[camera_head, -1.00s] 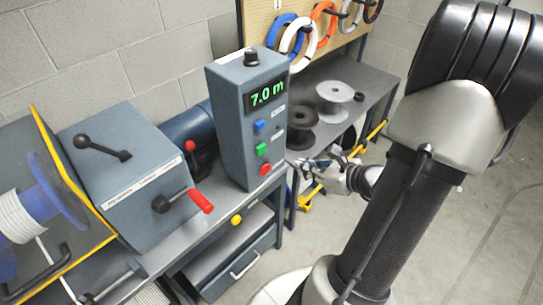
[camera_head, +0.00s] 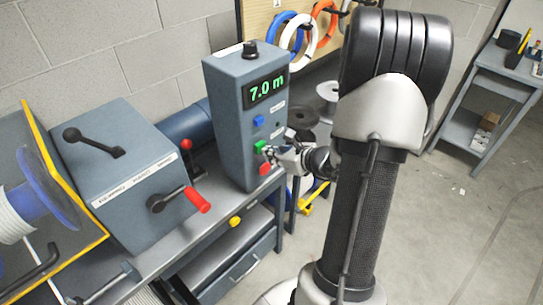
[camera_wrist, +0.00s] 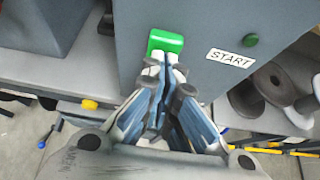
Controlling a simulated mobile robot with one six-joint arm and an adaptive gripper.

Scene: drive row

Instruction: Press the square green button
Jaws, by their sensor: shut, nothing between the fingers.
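The square green button (camera_head: 260,146) is on the front face of the grey control box (camera_head: 232,120), between a blue button (camera_head: 258,120) above and a red one (camera_head: 265,169) below. In the wrist view the green button (camera_wrist: 165,42) stands out beside a START label (camera_wrist: 231,58). My gripper (camera_head: 271,153) is shut and empty, its fingertips at the button. In the wrist view the fingertips (camera_wrist: 163,62) overlap the button's lower edge. I cannot tell whether they touch it or whether it is pushed in. The box's display (camera_head: 266,90) reads 7.0 m.
A grey housing with a red-handled lever (camera_head: 198,199) and a cable reel (camera_head: 40,195) stand left of the box on the bench. Spools (camera_head: 301,116) sit behind my gripper on a shelf. A small round green part (camera_wrist: 250,40) is right of the button. Open floor lies to the right.

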